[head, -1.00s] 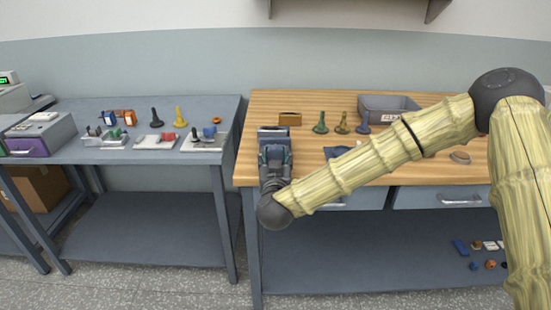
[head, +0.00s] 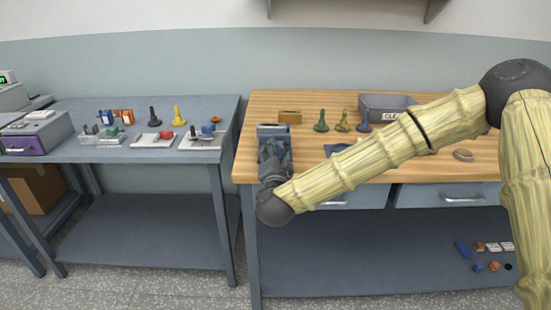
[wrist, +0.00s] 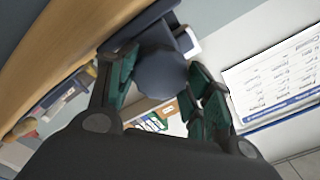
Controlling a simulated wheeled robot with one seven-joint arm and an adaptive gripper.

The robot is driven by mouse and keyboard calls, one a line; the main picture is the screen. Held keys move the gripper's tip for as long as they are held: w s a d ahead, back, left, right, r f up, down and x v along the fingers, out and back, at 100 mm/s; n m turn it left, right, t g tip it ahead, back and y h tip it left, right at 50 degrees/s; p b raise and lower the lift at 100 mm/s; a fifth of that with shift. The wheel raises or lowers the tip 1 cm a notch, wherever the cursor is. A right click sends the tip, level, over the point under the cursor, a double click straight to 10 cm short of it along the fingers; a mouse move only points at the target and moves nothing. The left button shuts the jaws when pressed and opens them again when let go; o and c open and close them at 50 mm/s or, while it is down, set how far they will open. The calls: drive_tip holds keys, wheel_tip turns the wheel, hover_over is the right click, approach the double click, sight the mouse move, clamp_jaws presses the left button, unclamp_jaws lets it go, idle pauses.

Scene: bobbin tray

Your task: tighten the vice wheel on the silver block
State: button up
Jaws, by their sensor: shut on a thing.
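The vice (head: 273,130) is at the front left edge of the wooden bench, mostly hidden behind my gripper (head: 274,158) in the head view. In the wrist view its round blue-grey wheel (wrist: 161,76) sits between the green fingers of my gripper (wrist: 163,88). The fingers are shut on the wheel, one on each side, and the hand is tilted. A dark vice body (wrist: 140,25) shows behind the wheel. A small pale piece (wrist: 192,42) shows beside it; I cannot tell whether this is the silver block.
The wooden bench (head: 330,105) holds a brown block (head: 290,117), several pawn-like pieces including a green one (head: 321,122), and a grey bin (head: 375,101). A grey table (head: 85,155) with small trays stands left, across a narrow gap. My arm crosses the bench's right part.

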drive_tip(key=shift+d+f+m+b, duration=0.1)
drive_tip(key=shift+m+b, duration=0.55)
drive_tip(key=shift+m, duration=1.05)
drive_tip(key=o, duration=1)
drive_tip(key=s, duration=1.2)
drive_tip(key=shift+o, duration=0.2)
